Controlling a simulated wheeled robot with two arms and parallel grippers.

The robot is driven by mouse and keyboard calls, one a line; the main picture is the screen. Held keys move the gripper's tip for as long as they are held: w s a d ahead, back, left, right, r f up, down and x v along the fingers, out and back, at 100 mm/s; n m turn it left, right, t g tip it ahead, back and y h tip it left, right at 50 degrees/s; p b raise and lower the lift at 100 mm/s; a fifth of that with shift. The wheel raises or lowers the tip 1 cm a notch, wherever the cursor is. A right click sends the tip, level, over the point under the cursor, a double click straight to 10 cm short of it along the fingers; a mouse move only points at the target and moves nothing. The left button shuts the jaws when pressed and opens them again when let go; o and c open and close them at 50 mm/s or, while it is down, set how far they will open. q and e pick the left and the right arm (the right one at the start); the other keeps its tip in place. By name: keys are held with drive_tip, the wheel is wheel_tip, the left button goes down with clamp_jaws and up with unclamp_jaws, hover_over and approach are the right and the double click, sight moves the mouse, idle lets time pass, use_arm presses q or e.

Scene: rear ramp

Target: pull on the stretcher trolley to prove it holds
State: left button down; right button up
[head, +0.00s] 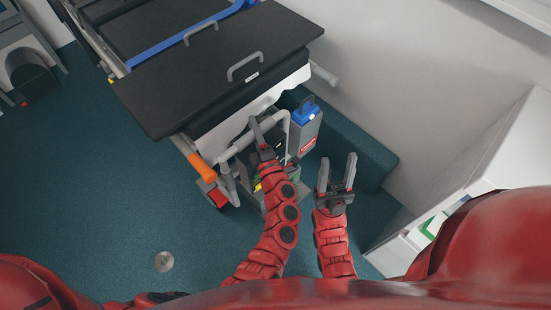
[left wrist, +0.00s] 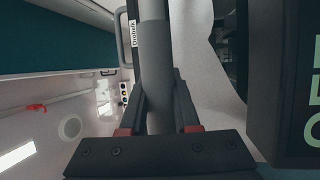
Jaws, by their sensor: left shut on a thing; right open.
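The stretcher trolley (head: 215,65) fills the top of the head view, with a black top, two grey loop handles and a pale frame end facing me. My left gripper (head: 261,137) is at this near end, shut on a grey bar of the trolley. In the left wrist view the grey tube (left wrist: 155,60) runs between the two fingers. My right gripper (head: 337,172) is open and empty, to the right of the left one and apart from the trolley. The left gripper and arm hide part of the frame end.
A grey box with a blue top (head: 304,128) stands just right of the left gripper. An orange grip (head: 202,167) and a red part (head: 218,197) stick out at the trolley's near left. A white cabinet (head: 480,165) stands at right. The floor (head: 90,190) is clear at left.

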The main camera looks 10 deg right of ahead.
use_arm(q)
drive_tip(key=shift+d, duration=0.2)
idle(0.3)
drive_tip(key=shift+w+a+r, duration=0.4)
drive_tip(key=shift+w+a, duration=0.05)
drive_tip(key=shift+w, duration=0.3)
unclamp_jaws()
drive_tip(key=shift+a+f, duration=0.1)
drive_tip(key=shift+f, duration=0.05)
drive_tip(key=shift+s, duration=0.1)
drive_tip(key=shift+b+v, duration=0.35)
drive_tip(key=shift+v, duration=0.7)
drive_tip(key=v, duration=0.7)
